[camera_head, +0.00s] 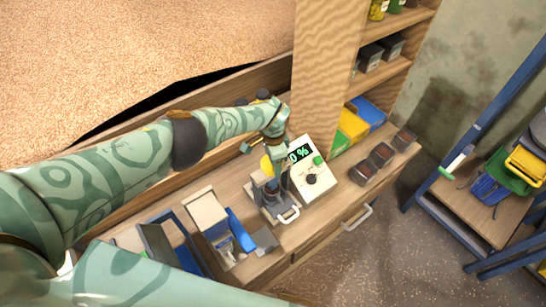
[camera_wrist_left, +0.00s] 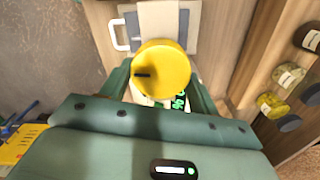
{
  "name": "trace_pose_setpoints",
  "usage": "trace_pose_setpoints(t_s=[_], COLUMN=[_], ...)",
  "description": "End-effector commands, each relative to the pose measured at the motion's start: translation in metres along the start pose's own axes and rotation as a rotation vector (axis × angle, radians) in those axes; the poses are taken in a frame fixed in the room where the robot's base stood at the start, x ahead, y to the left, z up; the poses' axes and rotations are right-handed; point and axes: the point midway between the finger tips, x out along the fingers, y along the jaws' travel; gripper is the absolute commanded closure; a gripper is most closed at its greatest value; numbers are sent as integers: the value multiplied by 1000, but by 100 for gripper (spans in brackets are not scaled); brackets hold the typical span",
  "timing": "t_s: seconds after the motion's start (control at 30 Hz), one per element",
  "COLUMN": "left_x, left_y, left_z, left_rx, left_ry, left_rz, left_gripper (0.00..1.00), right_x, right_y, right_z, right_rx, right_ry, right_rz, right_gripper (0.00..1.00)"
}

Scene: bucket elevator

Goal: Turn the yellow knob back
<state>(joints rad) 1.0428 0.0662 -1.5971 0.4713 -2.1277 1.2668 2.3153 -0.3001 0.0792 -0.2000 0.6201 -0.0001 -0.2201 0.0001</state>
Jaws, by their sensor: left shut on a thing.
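The yellow knob (camera_head: 266,164) sits on top of a small machine (camera_head: 270,204) with a white handle, on the wooden bench. In the left wrist view the yellow knob (camera_wrist_left: 162,62) is round, with a dark mark on the left of its face. My left gripper (camera_head: 271,152) is over the knob, its fingers on either side of it, shut on it. In the left wrist view the fingers of my left gripper (camera_wrist_left: 161,90) flank the knob; the knob's underside is hidden. My right gripper is not in view.
A white control box (camera_head: 314,184) beside the machine has a green display ending in "0 %", partly hidden, a green button and a black dial. Blue and grey holders (camera_head: 218,225) stand left on the bench. Dark-lidded containers (camera_head: 382,155) stand right. A tall wooden panel (camera_head: 324,70) rises behind.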

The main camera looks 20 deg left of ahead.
Motion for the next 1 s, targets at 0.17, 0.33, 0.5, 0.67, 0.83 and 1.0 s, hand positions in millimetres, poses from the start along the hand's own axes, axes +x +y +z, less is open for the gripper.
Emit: trace_pose_setpoints(t_s=[0.17, 0.33, 0.5, 0.67, 0.83, 1.0], left_x=[-4, -3, -3, -3, -3, -2], left_y=[-4, -4, -4, -4, -4, -3], left_z=[-1, -1, -1, -1, -1, -1], left_rx=[-79, -120, -135, -137, -137, -136], left_ry=[5, 5, 5, 5, 5, 3], left_rz=[-7, -7, -7, -6, -6, -4], left_gripper=[62, 62, 62, 62, 62, 17], right_x=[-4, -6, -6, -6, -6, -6], right_y=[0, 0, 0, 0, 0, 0], right_z=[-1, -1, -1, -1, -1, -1], right_rx=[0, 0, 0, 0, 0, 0], right_ry=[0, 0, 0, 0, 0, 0], right_rz=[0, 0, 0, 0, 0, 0], right_gripper=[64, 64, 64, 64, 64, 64])
